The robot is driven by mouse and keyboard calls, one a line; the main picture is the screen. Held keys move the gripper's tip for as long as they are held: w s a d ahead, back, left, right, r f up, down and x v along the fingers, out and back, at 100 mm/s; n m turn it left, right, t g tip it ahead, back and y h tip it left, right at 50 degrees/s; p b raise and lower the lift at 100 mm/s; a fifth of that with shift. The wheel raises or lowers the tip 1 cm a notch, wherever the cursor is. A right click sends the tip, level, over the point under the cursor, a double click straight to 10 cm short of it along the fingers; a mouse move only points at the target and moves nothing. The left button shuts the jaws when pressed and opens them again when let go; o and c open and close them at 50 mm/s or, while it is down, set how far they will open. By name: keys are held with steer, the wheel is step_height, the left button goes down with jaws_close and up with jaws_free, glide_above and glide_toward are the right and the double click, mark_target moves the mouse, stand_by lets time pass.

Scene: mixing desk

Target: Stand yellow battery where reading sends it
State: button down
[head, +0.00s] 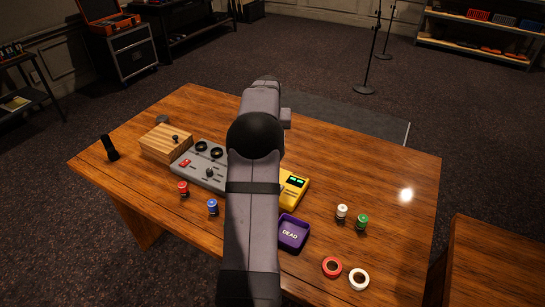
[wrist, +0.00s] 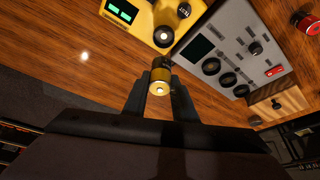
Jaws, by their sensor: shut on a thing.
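In the wrist view my gripper (wrist: 160,90) is shut on the yellow battery (wrist: 160,76), with a dark finger on each side and a pale round end facing the camera. The battery is near the yellow tester (wrist: 140,22); whether they touch cannot be told. The tester has a lit green display, too small to read, and a round socket-like spot and knob. In the head view the tester (head: 294,188) is partly hidden behind my arm, which also hides my gripper and the battery. A purple tray (head: 292,247) marked DEAD stands in front of the tester.
A grey control panel (head: 192,176) and a wooden box (head: 160,151) stand left of my arm. Red (head: 183,189) and blue (head: 212,208) batteries stand in front of the panel. White (head: 342,212) and green (head: 361,222) batteries and two tape rolls (head: 332,267) are at right.

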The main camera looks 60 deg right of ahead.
steer(key=shift+s+d+f, duration=0.1)
steer(key=shift+s+d, duration=0.05)
steer(key=shift+s, duration=0.05)
steer(key=s+d+r+m+b, duration=0.1)
steer(key=s+d+r+b, duration=0.2)
steer(key=r, duration=0.7)
steer(key=m+g+b, duration=0.1)
steer(key=m+b, duration=0.1)
glide_above(290, 234)
step_height(290, 234, down, 13)
steer(key=shift+h, duration=0.3)
steer(key=shift+a, duration=0.1)
steer(key=shift+f+b, duration=0.3)
steer(key=shift+f, duration=4.65)
